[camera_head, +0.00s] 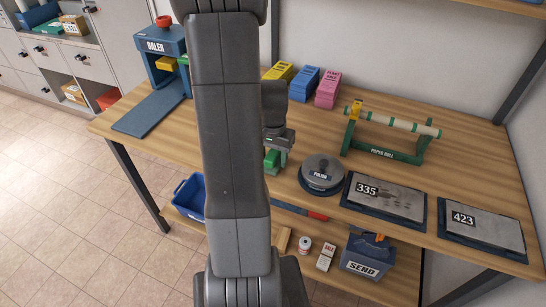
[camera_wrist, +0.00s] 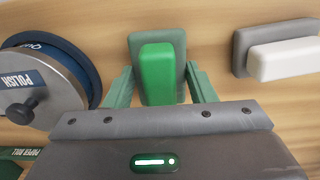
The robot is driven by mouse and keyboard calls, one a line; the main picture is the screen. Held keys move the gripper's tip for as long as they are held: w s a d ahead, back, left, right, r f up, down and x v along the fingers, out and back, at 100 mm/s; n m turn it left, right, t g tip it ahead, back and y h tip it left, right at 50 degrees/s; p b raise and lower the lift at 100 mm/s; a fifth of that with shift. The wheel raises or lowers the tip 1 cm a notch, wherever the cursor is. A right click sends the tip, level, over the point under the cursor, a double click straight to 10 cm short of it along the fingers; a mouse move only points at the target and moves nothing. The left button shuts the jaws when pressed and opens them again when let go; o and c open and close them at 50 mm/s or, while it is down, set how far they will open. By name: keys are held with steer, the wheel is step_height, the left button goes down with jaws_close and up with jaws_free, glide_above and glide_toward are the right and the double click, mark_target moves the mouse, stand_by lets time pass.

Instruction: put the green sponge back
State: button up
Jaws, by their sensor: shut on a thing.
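The green sponge (camera_head: 271,159) is in my gripper (camera_head: 278,150) over the workbench (camera_head: 460,110), left of the polish tin. In the wrist view, the sponge (camera_wrist: 157,72) is a bright green block between the two green fingers of my gripper (camera_wrist: 160,88). A duller grey-green rounded block (camera_wrist: 142,42) shows behind it; I cannot tell whether that is part of the sponge or a separate base. My gripper is shut on the sponge. I cannot tell whether the sponge touches the bench. My arm hides part of the bench in the head view.
A polish tin (camera_head: 322,174) stands close to the right of my gripper. A white block on a grey base (camera_wrist: 285,58) shows in the wrist view. Plates 335 (camera_head: 387,201) and 423 (camera_head: 482,231), and the paper roll stand (camera_head: 385,150), occupy the bench's right side.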

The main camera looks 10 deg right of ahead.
mark_target(273, 153)
steer(key=shift+f, duration=0.2)
steer(key=shift+f, duration=0.2)
steer(key=o, duration=1)
steer(key=shift+r, duration=0.1)
step_height(273, 153, up, 12)
steer(key=shift+r, duration=0.15)
